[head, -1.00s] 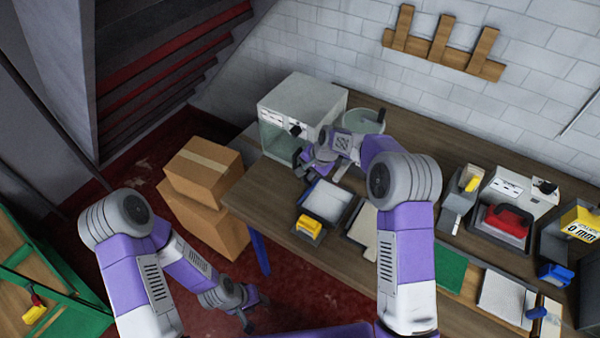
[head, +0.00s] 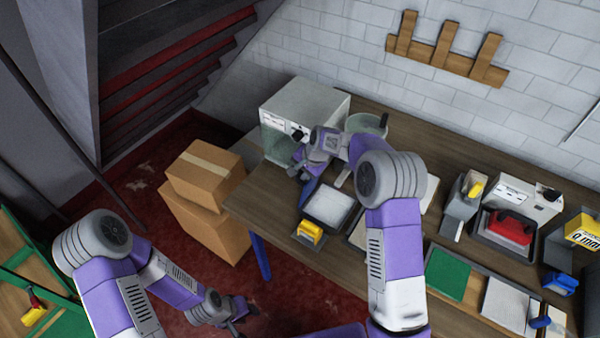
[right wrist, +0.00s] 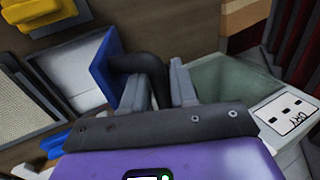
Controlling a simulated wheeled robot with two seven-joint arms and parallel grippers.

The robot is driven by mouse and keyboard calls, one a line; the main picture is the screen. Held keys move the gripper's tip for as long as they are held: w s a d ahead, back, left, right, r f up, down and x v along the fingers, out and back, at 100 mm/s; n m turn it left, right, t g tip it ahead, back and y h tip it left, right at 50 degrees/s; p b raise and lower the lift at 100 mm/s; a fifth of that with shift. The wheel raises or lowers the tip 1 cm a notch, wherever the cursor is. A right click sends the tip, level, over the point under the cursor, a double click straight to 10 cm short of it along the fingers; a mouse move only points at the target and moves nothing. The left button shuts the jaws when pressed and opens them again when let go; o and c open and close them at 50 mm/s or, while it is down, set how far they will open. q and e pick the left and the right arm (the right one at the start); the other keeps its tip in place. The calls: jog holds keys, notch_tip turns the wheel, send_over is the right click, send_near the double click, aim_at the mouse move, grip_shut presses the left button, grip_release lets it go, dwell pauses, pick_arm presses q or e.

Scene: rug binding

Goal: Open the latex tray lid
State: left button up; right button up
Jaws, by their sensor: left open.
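The latex tray (head: 340,222), with a white inside, lies on the bench left of centre. Its blue lid (head: 309,192) shows edge-on at the tray's left side, tilted up off the white surface. In the right wrist view the blue lid (right wrist: 106,68) stands beside the white inside (right wrist: 70,65), and a dark bent handle (right wrist: 140,65) runs from it between the fingers. My right gripper (head: 298,168) appears shut on this handle; the exact contact is partly hidden. My left gripper (head: 248,312) is open and empty, low in front of the bench.
A white box (head: 305,105), marked DRY in the right wrist view, stands close behind my right gripper, with a bowl (head: 368,123) beside it. A yellow block (head: 310,232) is at the tray's front. Trays and a red-handled tool (head: 510,228) fill the right. Cartons (head: 205,200) stand left.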

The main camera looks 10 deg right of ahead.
jog(key=shift+o, duration=1)
jog(key=v, duration=0.7)
jog(key=shift+r+b, duration=0.25)
jog(key=shift+b, duration=0.05)
jog(key=shift+s, duration=0.1)
